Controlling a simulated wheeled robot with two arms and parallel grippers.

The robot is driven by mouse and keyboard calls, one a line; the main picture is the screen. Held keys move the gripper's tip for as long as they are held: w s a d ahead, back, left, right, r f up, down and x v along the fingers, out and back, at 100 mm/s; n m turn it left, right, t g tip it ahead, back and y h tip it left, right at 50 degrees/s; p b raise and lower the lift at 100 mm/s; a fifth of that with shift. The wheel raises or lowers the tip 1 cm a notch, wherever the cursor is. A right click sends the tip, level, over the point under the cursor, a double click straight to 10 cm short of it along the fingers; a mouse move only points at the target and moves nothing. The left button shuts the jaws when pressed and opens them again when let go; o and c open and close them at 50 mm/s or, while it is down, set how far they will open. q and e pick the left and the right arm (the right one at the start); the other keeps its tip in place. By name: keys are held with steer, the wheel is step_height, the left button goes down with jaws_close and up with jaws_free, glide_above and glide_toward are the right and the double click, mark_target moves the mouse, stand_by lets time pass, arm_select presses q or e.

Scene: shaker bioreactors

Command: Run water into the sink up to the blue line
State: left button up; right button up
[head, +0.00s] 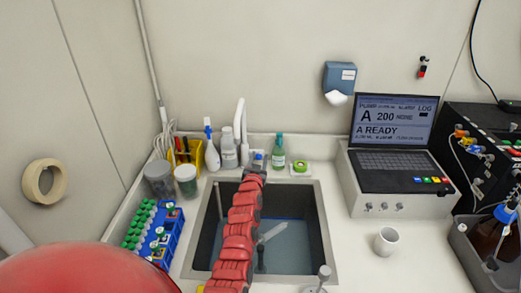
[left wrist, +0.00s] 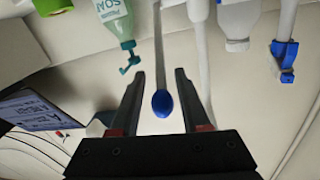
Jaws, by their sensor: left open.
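The sink (head: 325,235) is a dark basin set in the white counter, with blue-grey water (head: 290,245) in it. A thin blue line (head: 287,219) shows at the far wall, close to the water's edge; the exact gap is too small to tell. My right gripper is not in view.
Bottles stand behind the sink, including a green soap bottle (head: 279,152). A blue rack of green-capped tubes (head: 155,235) is at left. A laptop station (head: 395,160) and a white cup (head: 386,240) are at right. Counter between sink and cup is clear.

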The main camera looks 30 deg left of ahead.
arm_select(q)
steer(key=shift+b+x, duration=0.35)
steer(key=shift+x, duration=1.95)
steer(key=shift+a+f, duration=0.1)
jaws_close()
steer(key=shift+r, duration=0.3)
